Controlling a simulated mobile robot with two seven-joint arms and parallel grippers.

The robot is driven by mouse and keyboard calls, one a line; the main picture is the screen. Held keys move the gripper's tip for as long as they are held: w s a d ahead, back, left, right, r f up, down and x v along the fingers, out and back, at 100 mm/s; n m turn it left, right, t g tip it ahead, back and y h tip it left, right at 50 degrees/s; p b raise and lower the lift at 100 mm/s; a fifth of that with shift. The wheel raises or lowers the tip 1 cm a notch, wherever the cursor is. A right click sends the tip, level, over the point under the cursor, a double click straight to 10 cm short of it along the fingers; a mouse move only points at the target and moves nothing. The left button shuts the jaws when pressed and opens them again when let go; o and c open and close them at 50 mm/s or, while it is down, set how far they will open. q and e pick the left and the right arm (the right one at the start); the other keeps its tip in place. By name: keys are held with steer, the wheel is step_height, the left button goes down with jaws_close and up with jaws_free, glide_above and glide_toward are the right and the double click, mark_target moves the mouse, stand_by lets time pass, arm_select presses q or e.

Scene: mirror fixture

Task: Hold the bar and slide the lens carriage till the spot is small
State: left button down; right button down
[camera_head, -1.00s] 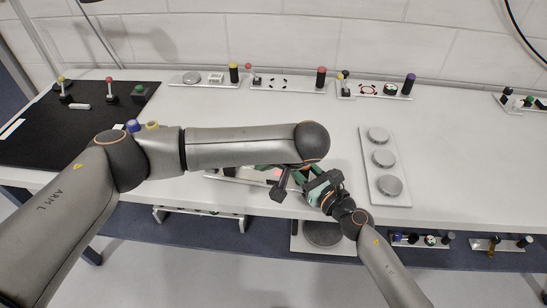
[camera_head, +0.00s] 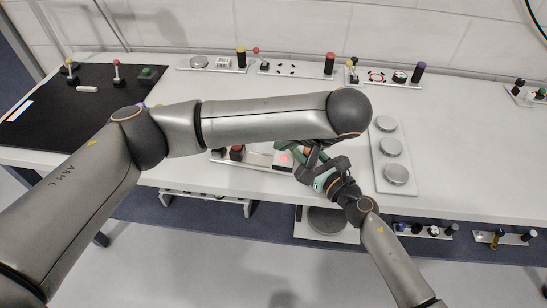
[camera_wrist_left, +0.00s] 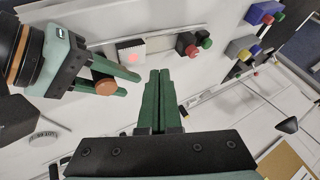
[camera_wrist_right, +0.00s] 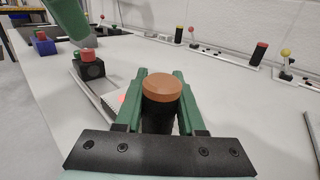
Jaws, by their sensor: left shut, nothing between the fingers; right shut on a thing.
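The white plate with a red spot (camera_head: 283,158) lies on the rail fixture at the table's front edge; the spot shows in the left wrist view (camera_wrist_left: 131,57). A black block with a red knob (camera_head: 237,152) sits left of it; I cannot tell which part is the lens carriage. My right gripper (camera_wrist_right: 160,95) is shut on a dark post with a copper-brown cap (camera_wrist_right: 163,86), possibly the bar's handle. My left gripper (camera_wrist_left: 160,76) is shut and empty, above the fixture and beside the right fingers. My left forearm hides part of the fixture in the head view.
A tray with several grey discs (camera_head: 391,150) lies right of my grippers. Several plates with coloured knobs (camera_head: 330,68) line the wall. A black mat (camera_head: 75,105) covers the table's left end. A lower shelf holds more fixtures (camera_head: 425,230). The table's middle is mostly clear.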

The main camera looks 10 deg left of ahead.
arm_select(q)
steer(key=w+a+n+g+h, duration=0.3)
steer(key=a+n+g+h, duration=0.2)
steer(key=a+n, duration=0.55)
steer(key=n+h, duration=0.5)
steer(key=n, duration=0.1)
glide_toward(221, 153)
steer(key=shift+g, duration=0.3)
steer(key=x, duration=0.2)
steer(key=d+x, duration=0.1)
steer(key=x, duration=0.3)
steer(key=shift+w+d, duration=0.25)
steer(key=shift+d, duration=0.05)
steer(key=shift+d, duration=0.75)
steer(key=v, duration=1)
steer(key=shift+r, duration=0.15)
steer(key=c, duration=1.6)
jaws_free()
steer(key=shift+s+d, duration=0.1)
